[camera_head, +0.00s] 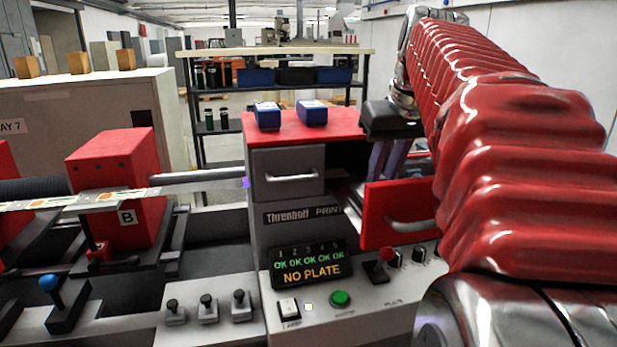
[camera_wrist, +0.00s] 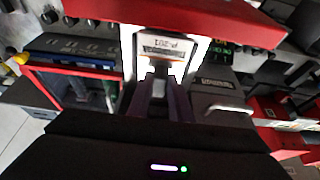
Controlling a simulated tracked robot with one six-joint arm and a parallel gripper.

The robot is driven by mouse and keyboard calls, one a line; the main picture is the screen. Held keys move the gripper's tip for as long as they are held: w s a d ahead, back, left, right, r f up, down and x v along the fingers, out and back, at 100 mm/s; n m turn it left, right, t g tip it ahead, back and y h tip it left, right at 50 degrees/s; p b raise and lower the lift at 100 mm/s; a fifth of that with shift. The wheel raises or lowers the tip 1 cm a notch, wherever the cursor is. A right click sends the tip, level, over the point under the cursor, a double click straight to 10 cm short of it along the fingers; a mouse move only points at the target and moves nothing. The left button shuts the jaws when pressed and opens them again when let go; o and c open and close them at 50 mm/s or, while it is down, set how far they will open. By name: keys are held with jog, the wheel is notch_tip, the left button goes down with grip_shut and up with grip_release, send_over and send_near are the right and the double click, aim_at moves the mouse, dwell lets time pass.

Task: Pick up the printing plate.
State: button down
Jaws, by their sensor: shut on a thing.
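The printing plate (camera_wrist: 168,43), a pale piece marked P-201, lies ahead of my fingertips in the wrist view, in front of a bright white area. My gripper (camera_wrist: 160,80) is shut on it, with purple-grey fingers at its near end. In the head view my gripper (camera_head: 385,165) points down behind the red drawer front (camera_head: 400,213), beside the print unit (camera_head: 290,215). The plate cannot be made out there. The print unit's display (camera_head: 308,270) reads NO PLATE, with OK under each number.
Two blue boxes (camera_head: 267,114) (camera_head: 312,112) stand on the unit's red top. The red drawer front with its handle stands close below my gripper. The control panel (camera_head: 370,305) has a green button and a red-topped lever. A red block (camera_head: 118,185) marked B is at left.

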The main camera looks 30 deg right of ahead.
aim_at(383, 179)
notch_tip(383, 179, up, 9)
dwell(0.5)
dwell(0.6)
